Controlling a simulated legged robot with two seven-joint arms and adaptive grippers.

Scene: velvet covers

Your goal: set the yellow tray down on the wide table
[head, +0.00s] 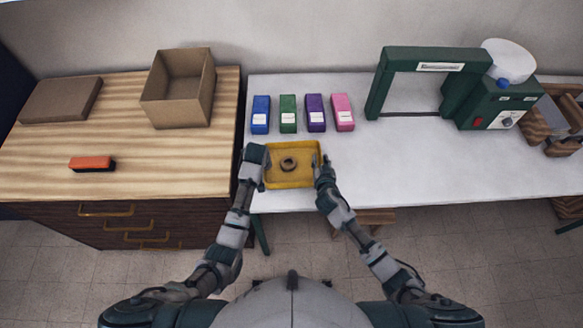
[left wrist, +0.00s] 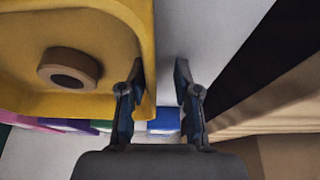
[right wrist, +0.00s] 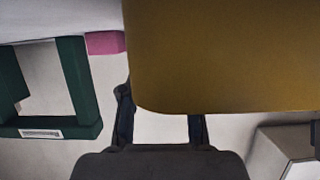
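The yellow tray (head: 272,183) is over the left end of the wide white table (head: 420,165), near its front edge. I cannot tell whether it touches the tabletop. A brown ring (head: 289,164) lies in it; it also shows in the left wrist view (left wrist: 69,68). My left gripper (left wrist: 158,75) is open at the tray's left wall, one finger on the inner side and one outside, with a gap showing. My right gripper (head: 319,162) is at the right wall. In the right wrist view its fingers stand apart, and the tray (right wrist: 225,55) hides part of one.
Blue (head: 260,114), green (head: 288,114), purple (head: 315,113) and pink (head: 343,112) blocks stand behind the tray. A green machine (head: 490,105) is at the right. A wooden cabinet (head: 130,165) with an open box (head: 178,95) is at the left. The table's front middle is clear.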

